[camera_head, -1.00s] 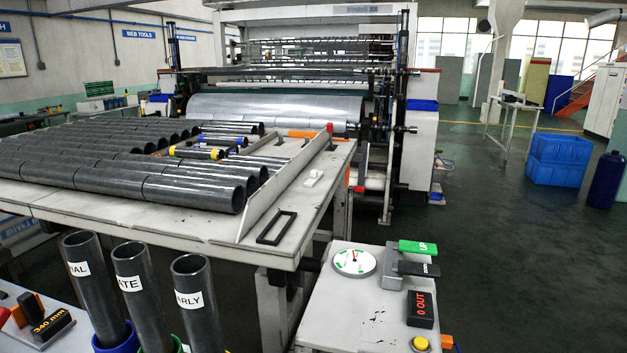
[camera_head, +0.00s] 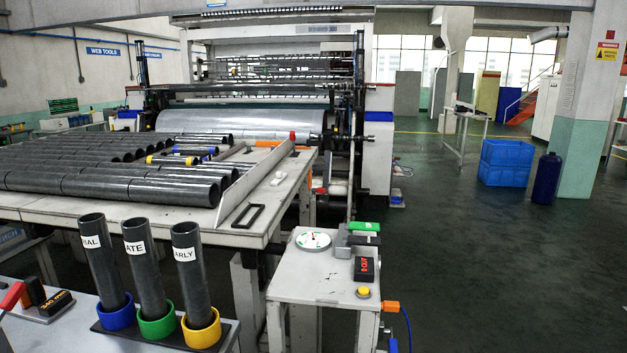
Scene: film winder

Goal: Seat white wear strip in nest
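A small white piece (camera_head: 278,178), which looks like the wear strip, lies on the right part of the big worktable (camera_head: 290,201), right of a long upright guide plate (camera_head: 250,181). A black rectangular frame (camera_head: 248,216) with an open middle lies flat near the table's front right corner; it looks like the nest. The white piece is apart from the frame and behind it. Neither of my grippers shows in this view.
Dark tubes (camera_head: 110,186) cover the table's left part. In front, three labelled tubes stand in blue, green and yellow (camera_head: 201,328) rings. A small stand (camera_head: 315,285) carries a dial, a red display and a yellow button. Blue crates (camera_head: 505,163) stand on open floor at right.

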